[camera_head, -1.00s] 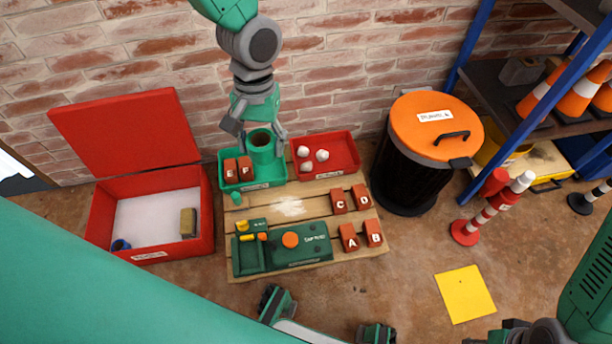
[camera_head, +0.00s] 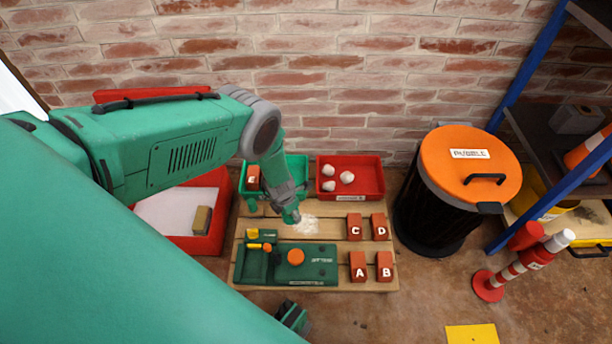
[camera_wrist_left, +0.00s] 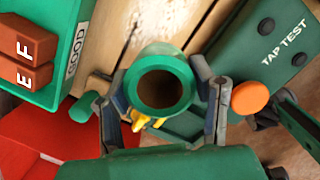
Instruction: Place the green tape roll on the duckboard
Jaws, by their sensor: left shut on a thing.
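The green tape roll (camera_wrist_left: 163,62) is a ring with a dark round hole, seen end-on in the left wrist view. My left gripper (camera_wrist_left: 160,108) is shut on it, a finger on each side. In the head view my left gripper (camera_head: 290,214) points down over the middle of the wooden duckboard (camera_head: 336,222), and its wrist hides most of the roll. I cannot tell whether the roll touches the boards. The duckboard's planks also show in the wrist view (camera_wrist_left: 150,22).
A red box (camera_head: 208,243) is at left, an orange-lidded bin (camera_head: 450,215) at right. A pale patch (camera_head: 306,225) is bare.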

